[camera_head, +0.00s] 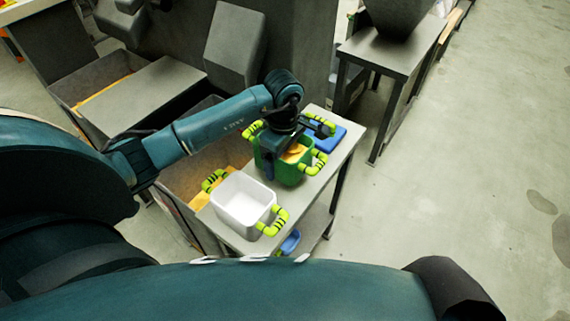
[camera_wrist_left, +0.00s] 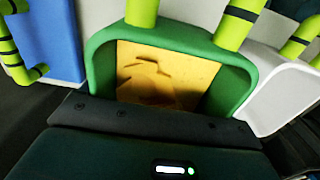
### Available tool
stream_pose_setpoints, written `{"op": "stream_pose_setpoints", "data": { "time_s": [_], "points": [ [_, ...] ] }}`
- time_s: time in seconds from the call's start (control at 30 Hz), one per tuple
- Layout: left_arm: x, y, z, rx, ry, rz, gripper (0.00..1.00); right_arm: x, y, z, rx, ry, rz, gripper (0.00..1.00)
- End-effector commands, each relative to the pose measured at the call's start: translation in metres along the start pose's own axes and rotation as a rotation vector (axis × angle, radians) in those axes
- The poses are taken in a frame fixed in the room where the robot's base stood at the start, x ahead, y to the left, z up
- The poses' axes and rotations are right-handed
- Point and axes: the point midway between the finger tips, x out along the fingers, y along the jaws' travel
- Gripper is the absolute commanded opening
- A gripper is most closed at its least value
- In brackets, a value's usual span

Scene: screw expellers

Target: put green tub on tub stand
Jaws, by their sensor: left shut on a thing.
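The green tub (camera_head: 291,174) has yellow-green handles with black bands and holds yellow-orange material. It is at the middle of a narrow grey table (camera_head: 247,244), between a white tub and a blue one; whether it touches the top is unclear. My left gripper (camera_head: 269,158) reaches down onto it from above and is shut on its wall. In the left wrist view the green tub (camera_wrist_left: 98,72) lies just beyond the dark gripper body, with its inside visible; the fingertips are hidden. I cannot tell which piece of furniture is the tub stand. My right gripper is not in view.
The white tub (camera_head: 243,203) is empty and stands close in front of the green one. The blue tub (camera_head: 328,137) is behind it. An open grey bin (camera_head: 178,178) with orange-yellow material borders the table's left. Another grey table (camera_head: 387,55) stands behind. The floor at right is clear.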

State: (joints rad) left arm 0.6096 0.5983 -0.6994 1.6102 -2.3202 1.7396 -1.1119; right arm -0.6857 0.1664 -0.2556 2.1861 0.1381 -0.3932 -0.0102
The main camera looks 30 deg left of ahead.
Motion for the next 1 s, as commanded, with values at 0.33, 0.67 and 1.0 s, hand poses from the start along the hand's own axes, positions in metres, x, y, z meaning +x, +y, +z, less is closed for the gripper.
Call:
{"op": "stream_pose_setpoints", "data": {
  "time_s": [0.33, 0.67, 1.0],
  "points": [
    [0.038, 0.0, 0.001, 0.002, -0.002, 0.0, 0.57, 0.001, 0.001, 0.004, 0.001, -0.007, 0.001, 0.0],
    [0.042, 0.0, 0.0, 0.002, 0.001, 0.002, 0.57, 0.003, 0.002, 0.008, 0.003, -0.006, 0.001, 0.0],
    [0.04, 0.0, 0.0, 0.002, 0.0, 0.001, 1.0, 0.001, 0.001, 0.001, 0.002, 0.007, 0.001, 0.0]
  ]
}}
